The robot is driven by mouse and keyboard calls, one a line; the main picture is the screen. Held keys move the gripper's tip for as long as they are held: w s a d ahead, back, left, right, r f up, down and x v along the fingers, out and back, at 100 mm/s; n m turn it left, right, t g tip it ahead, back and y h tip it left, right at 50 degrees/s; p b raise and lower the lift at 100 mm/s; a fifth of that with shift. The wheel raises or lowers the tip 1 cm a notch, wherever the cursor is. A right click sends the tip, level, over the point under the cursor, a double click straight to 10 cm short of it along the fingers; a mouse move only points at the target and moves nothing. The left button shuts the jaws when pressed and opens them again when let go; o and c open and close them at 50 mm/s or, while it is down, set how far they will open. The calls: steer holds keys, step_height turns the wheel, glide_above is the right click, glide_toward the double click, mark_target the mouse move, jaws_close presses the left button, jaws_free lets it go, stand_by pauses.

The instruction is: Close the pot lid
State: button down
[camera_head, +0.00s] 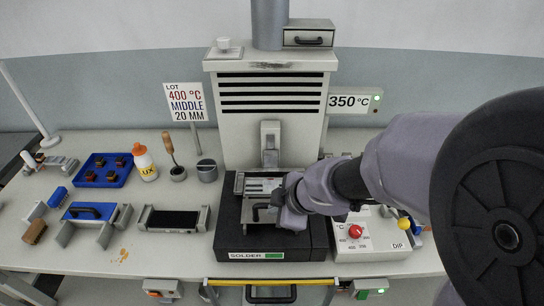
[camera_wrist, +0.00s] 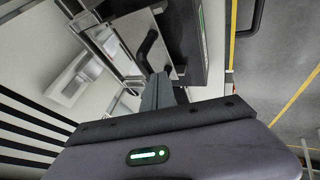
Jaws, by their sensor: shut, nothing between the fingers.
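The black solder pot (camera_head: 232,238), labelled SOLDER, stands at the front middle of the bench. Its metal lid (camera_head: 257,227) lies at the front of the pot top and carries a dark bar handle (camera_head: 258,212). Behind the lid, the framed pot opening (camera_head: 258,186) shows a bright metallic surface. My gripper (camera_head: 279,200) comes in from the right, low over the lid beside the handle. In the wrist view, the fingers (camera_wrist: 157,88) are together and empty, close to the curved handle (camera_wrist: 147,45) on the lid (camera_wrist: 165,38). I cannot tell whether they touch it.
A grey vented hood (camera_head: 270,140) stands behind the pot. A box with a red knob (camera_head: 355,231) is at right, under my arm. A dark tray (camera_head: 174,220), a blue tray (camera_head: 106,170) and a UX bottle (camera_head: 144,162) are at left. A yellow rail (camera_head: 270,281) runs along the front.

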steer(key=w+p, duration=0.2)
steer(key=w, duration=0.1)
steer(key=w+p, duration=0.5)
steer(key=w, duration=0.1)
steer(key=shift+w+d+r+p, duration=0.15)
steer(key=shift+r+p, duration=0.15)
steer(key=shift+p, duration=0.1)
steer(key=shift+w+f, duration=0.2)
steer(key=shift+w, duration=0.2)
